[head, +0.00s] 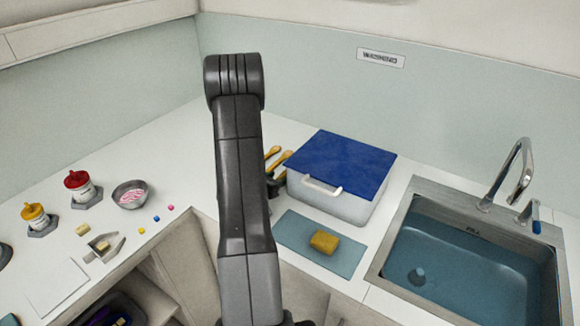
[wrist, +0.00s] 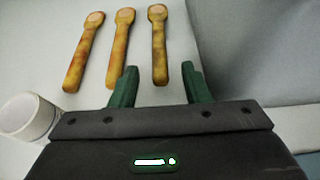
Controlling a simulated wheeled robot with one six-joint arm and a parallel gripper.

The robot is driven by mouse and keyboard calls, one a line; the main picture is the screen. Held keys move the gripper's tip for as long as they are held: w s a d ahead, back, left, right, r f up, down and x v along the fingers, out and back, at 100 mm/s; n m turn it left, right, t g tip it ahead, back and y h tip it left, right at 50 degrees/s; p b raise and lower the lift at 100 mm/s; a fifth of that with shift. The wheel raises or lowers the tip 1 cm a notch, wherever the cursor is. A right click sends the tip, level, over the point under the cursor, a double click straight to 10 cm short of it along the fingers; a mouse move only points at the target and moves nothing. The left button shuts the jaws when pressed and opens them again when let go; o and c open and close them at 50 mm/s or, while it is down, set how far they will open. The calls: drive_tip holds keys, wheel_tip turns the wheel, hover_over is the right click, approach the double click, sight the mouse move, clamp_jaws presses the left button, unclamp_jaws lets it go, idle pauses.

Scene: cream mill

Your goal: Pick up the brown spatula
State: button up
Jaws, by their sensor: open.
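Three yellow-brown, wooden-looking utensils with pale round spots at one end show in the wrist view: a left one (wrist: 82,58), a middle one (wrist: 121,48) and a right one (wrist: 158,45). I cannot tell for sure which is the brown spatula. My gripper (wrist: 159,67) is open and empty, its green fingers on either side of the right utensil's near end in the picture; whether that end is at finger depth is unclear. In the head view, utensil handles (head: 281,161) show beside my arm, which partly hides them.
A white container with a blue lid (head: 341,163) stands right of the handles. A blue mat (head: 296,241) holds a yellow sponge (head: 324,242). A sink (head: 470,262) is at right. Jars, a bowl (head: 130,195) and small cubes occupy the left counter. A white round object (wrist: 28,116) is left in the wrist view.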

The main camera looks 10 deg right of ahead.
drive_tip(key=shift+w+d+f, duration=0.2)
drive_tip(key=shift+w+d, duration=0.05)
drive_tip(key=shift+c, duration=0.2)
clamp_jaws()
drive_tip(key=shift+r, duration=0.1)
